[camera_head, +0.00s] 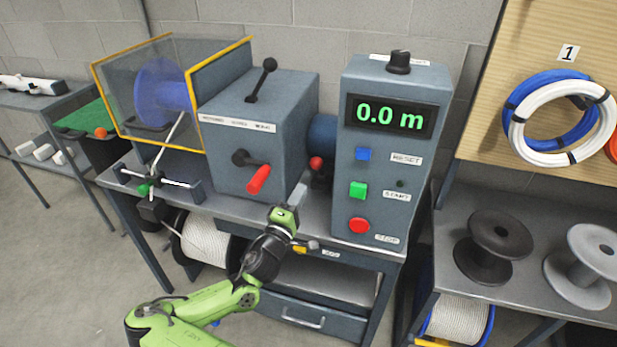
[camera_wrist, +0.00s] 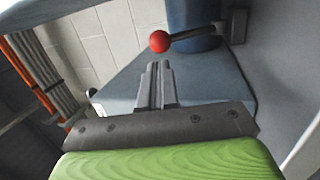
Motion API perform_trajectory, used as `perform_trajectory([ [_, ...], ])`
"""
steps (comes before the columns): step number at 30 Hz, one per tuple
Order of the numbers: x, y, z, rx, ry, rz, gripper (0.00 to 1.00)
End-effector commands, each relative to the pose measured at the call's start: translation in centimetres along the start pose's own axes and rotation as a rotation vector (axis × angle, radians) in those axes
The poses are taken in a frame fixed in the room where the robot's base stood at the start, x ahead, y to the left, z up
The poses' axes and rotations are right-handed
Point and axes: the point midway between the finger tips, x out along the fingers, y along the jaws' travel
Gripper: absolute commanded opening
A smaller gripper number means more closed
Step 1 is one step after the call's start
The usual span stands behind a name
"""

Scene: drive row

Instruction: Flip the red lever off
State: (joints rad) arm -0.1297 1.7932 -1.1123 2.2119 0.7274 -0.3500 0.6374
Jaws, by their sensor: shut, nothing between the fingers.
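A lever with a red ball knob (camera_head: 316,163) stands low between the grey gearbox and the display cabinet, beside a blue cylinder. In the wrist view its red ball (camera_wrist: 159,41) is at the end of a dark rod, which runs right to a dark bracket in front of the blue cylinder (camera_wrist: 192,22). My gripper (camera_head: 298,192) is shut and empty, just below and left of the lever in the head view. In the wrist view the closed fingertips (camera_wrist: 159,66) point toward the red ball, with a visible gap between them.
The gearbox (camera_head: 265,130) carries a red-handled crank (camera_head: 259,179) and a black-knobbed lever (camera_head: 262,80). The display cabinet (camera_head: 391,155) reads 0.0 m and has blue, green and red buttons. Spools (camera_head: 497,248) stand on the right bench.

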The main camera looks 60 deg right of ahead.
Motion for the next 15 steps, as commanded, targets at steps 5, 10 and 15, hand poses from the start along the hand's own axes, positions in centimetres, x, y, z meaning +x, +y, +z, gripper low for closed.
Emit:
perform_trajectory([
  [5, 3.8, 0.0, 0.1, 0.003, -0.002, 0.001, 0.0],
  [10, 5.9, 0.0, 0.0, 0.002, 0.0, 0.001, 0.0],
  [15, 6.4, 0.0, 0.0, 0.002, 0.0, -0.001, 0.0],
])
